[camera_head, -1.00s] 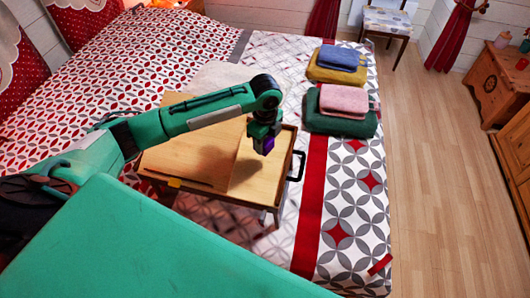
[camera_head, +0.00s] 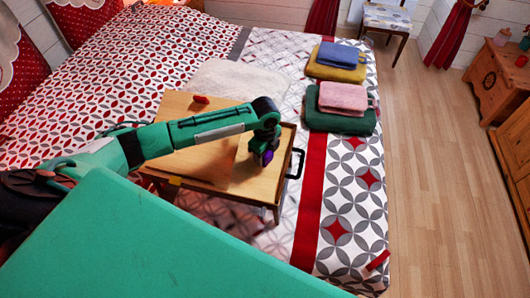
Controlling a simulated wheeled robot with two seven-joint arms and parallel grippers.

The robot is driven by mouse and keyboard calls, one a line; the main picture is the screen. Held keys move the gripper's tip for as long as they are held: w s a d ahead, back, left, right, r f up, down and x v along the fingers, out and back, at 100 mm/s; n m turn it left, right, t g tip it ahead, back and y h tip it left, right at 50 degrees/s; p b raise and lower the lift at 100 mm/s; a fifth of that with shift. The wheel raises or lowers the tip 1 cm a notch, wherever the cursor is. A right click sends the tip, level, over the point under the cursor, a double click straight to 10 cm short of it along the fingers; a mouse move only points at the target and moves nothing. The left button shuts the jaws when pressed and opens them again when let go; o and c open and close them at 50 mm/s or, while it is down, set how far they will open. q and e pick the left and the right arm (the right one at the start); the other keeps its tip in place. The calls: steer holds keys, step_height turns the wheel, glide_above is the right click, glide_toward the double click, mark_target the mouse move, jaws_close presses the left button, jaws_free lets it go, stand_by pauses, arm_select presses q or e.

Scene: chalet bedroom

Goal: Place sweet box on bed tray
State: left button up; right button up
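The bed tray (camera_head: 218,186), a wooden lap table with a dark side handle, stands on the bed. My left gripper (camera_head: 265,154) points down over the right part of the tray top. A small purple block, which I take as the sweet box (camera_head: 267,157), shows at its fingertips, and the gripper appears shut on it. The box is low over the tray top; I cannot tell whether it touches. The fingers are small and partly hidden by the wrist. My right gripper is out of view.
A small red object (camera_head: 201,99) lies at the tray's far edge. A white folded blanket (camera_head: 236,80) lies behind the tray. Folded towels (camera_head: 342,97) are stacked to the right. The floor (camera_head: 440,170) is clear.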

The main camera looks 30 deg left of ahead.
arm_select(q)
steer(key=o, duration=0.3)
step_height(320, 180, up, 12)
steer(key=shift+r+b, duration=0.2)
steer(key=shift+b, duration=0.85)
